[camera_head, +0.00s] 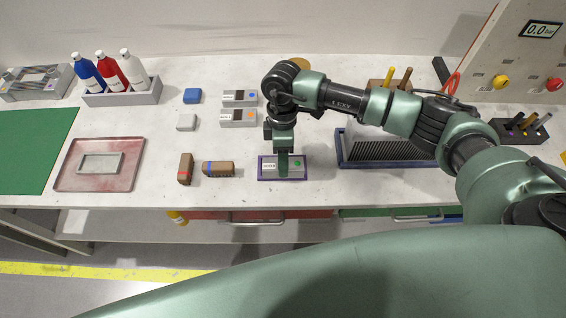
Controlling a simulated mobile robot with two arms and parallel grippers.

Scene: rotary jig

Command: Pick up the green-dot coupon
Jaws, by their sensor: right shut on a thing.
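The green-dot coupon (299,170) is a grey block with a white label and a green dot on its top face. It sits in a shallow purple-rimmed tray (260,171) near the front edge of the bench. My right gripper (283,170) points straight down at the coupon's middle and is shut on it. The fingers hide part of the coupon's top. I cannot tell whether the coupon touches the tray's floor. My left gripper is not in view.
Two similar grey blocks, one with an orange dot (238,118), lie behind to the left. Brown blocks (218,169) lie left of the tray. A blue-based ribbed rack (385,163) stands close on the right. A red tray (72,176) and bottles (110,74) are farther left.

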